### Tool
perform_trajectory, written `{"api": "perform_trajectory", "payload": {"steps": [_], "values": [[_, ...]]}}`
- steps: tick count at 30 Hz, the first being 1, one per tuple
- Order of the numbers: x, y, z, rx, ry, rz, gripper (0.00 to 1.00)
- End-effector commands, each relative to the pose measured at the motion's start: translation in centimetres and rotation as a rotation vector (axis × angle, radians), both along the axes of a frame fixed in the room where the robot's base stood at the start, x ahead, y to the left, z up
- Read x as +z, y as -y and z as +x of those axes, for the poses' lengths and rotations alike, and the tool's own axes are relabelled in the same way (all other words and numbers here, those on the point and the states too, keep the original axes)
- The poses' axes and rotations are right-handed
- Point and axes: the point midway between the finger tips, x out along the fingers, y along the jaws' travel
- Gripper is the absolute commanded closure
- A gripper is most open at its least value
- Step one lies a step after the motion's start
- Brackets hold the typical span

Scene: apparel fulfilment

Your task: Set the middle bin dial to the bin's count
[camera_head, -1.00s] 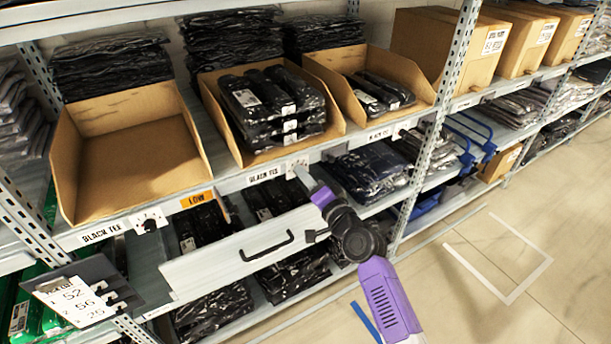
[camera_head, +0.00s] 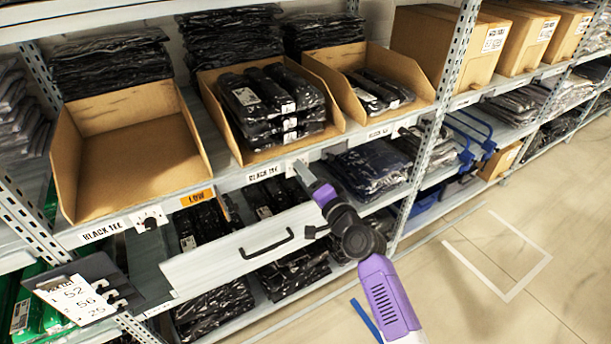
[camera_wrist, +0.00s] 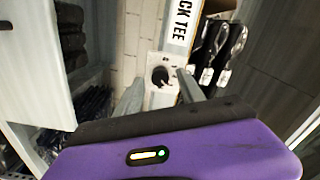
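The middle bin (camera_head: 222,128) is an open cardboard bin holding several stacked black bagged tees. Its dial, a dark round knob on a white plate (camera_head: 291,164), sits on the shelf edge right of a "BLACK TEE" label (camera_head: 264,173). My gripper (camera_head: 301,170) reaches up to this plate and hides much of it in the head view. In the wrist view the dark knob (camera_wrist: 160,75) shows between the fingers of my open gripper (camera_wrist: 159,84), one finger on each side. I cannot tell whether they touch it. The knob's setting is not readable.
An empty left bin (camera_head: 140,140) has its own dial (camera_head: 150,219) and an orange LOW tag (camera_head: 197,197). The right bin (camera_head: 420,85) holds a few bags. A pale panel with a black handle (camera_head: 240,245) juts out below. Clear floor (camera_head: 540,220) lies right.

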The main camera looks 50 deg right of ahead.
Motion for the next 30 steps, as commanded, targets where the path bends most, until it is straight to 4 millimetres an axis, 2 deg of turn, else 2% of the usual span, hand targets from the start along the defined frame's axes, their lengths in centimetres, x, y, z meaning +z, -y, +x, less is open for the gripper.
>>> {"api": "perform_trajectory", "payload": {"steps": [8,21,30], "values": [[0.0,-0.2,-0.4,0.001,-0.001,-0.001,0.54],[-0.2,-1.8,-6.3,0.001,-0.001,0.000,0.54],[0.0,-2.2,-7.5,0.000,0.000,0.000,0.54]]}}
